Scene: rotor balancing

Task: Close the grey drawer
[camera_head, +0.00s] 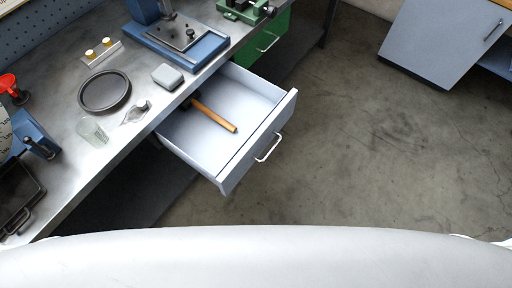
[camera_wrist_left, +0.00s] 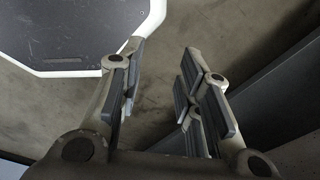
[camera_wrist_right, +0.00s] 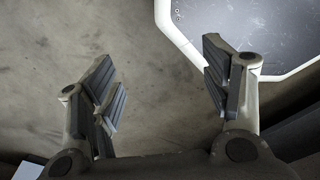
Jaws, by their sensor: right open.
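The grey drawer (camera_head: 232,158) is pulled out from under the workbench in the head view. Its front panel with a bar handle (camera_head: 268,147) faces the lower right. A hammer with a wooden handle (camera_head: 214,115) lies inside it, its head partly hidden under the bench edge. My left gripper (camera_wrist_left: 160,85) is open and empty above the floor in the left wrist view. My right gripper (camera_wrist_right: 162,85) is open and empty above the floor in the right wrist view. Neither gripper shows in the head view, so both are apart from the drawer.
The workbench (camera_head: 66,190) carries a dark ring (camera_head: 104,92), a small grey box (camera_head: 168,77), a clear cup (camera_head: 92,131) and a blue stand (camera_head: 176,45). The floor (camera_head: 380,150) right of the drawer is clear. A grey cabinet (camera_head: 440,38) stands far right.

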